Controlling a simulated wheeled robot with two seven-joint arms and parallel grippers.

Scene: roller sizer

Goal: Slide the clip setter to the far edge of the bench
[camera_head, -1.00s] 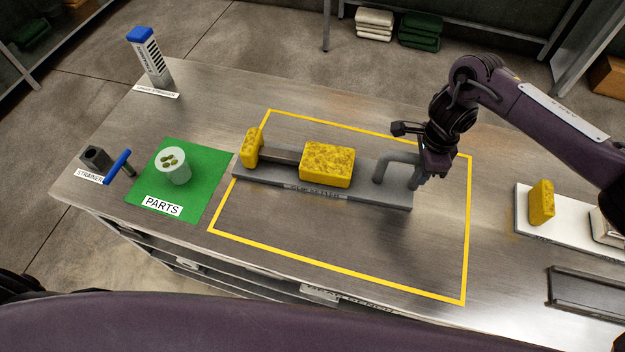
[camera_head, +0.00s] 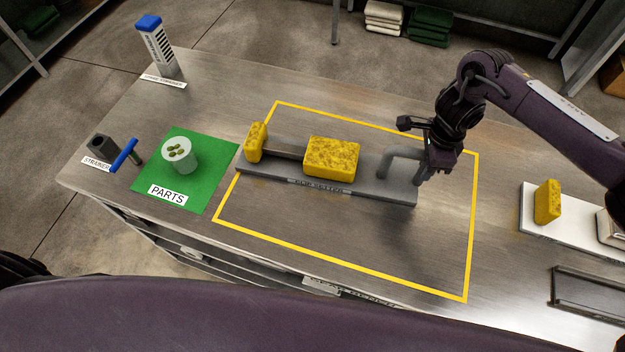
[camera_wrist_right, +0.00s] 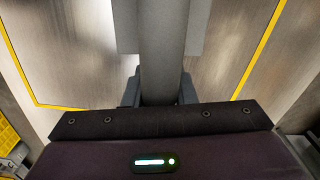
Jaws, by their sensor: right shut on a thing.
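The clip setter (camera_head: 390,193) is a long grey base with a small yellow block at its left end, a larger mottled yellow block (camera_head: 331,158) in its middle and a grey bent handle (camera_head: 398,156) at its right end. My right gripper (camera_head: 424,178) is shut on the handle's right side. In the right wrist view the grey handle bar (camera_wrist_right: 163,55) runs between the dark fingers (camera_wrist_right: 160,95). My left gripper is not in view.
A yellow outline (camera_head: 340,259) marks the bench (camera_head: 240,85). A green parts mat (camera_head: 205,190) with a cup (camera_head: 180,160), a blue-handled strainer tool (camera_head: 124,155) and a blue-topped tower (camera_head: 156,45) are at left. A white board (camera_head: 532,211) and dark tray (camera_head: 590,291) are at right.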

